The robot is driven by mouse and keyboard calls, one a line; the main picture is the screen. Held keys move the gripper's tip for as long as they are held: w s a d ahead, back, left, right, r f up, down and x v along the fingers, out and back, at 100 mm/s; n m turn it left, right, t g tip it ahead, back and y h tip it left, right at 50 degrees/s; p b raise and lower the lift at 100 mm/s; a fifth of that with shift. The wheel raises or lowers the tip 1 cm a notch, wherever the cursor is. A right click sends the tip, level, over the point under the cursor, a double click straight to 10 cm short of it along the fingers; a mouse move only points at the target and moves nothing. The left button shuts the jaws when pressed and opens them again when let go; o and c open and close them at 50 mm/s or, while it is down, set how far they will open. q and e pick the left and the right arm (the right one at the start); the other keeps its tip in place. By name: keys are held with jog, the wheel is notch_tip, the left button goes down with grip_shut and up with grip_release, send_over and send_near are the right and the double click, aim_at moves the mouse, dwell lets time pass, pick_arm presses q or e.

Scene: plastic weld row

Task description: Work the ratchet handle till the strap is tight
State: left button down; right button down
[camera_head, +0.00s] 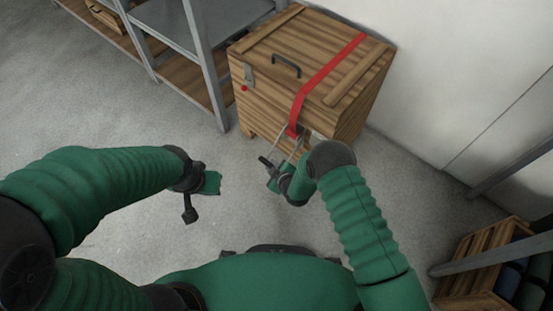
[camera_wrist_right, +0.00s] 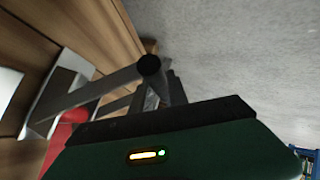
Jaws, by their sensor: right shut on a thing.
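A red strap (camera_head: 330,72) runs over the lid of a wooden crate (camera_head: 262,112) and down its front. At its lower end, a grey metal ratchet handle (camera_head: 293,152) sticks out from the crate front. My right gripper (camera_head: 273,168) is shut on the outer end of the handle. In the right wrist view the handle's grey bars (camera_wrist_right: 85,97) reach from the crate to the jaws, with a red patch of strap (camera_wrist_right: 62,135) beside them. The ratchet body is partly hidden. My left gripper (camera_head: 197,203) hangs over bare floor, away from the crate; its jaws are unclear.
A grey metal shelf rack (camera_head: 207,65) stands close to the crate's left side. A white wall (camera_head: 440,85) is behind and right. A slatted wooden box (camera_head: 480,255) with dark contents sits at lower right. The floor (camera_head: 130,120) in front is clear.

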jog(key=shift+m+g+y, duration=0.5)
jog(key=shift+g, duration=0.4)
jog(key=shift+s+a+r+p, duration=0.2)
jog(key=shift+s+r+p, duration=0.15)
jog(key=shift+r+p, duration=0.35)
jog(key=shift+s+a+r+p, duration=0.15)
jog(key=shift+s+r+p, duration=0.15)
jog(key=shift+r+p, duration=0.4)
jog(key=shift+s+a+r+p, duration=0.2)
jog(key=shift+s+r+p, duration=0.15)
jog(key=shift+r+p, duration=0.3)
jog(key=shift+r, duration=0.1)
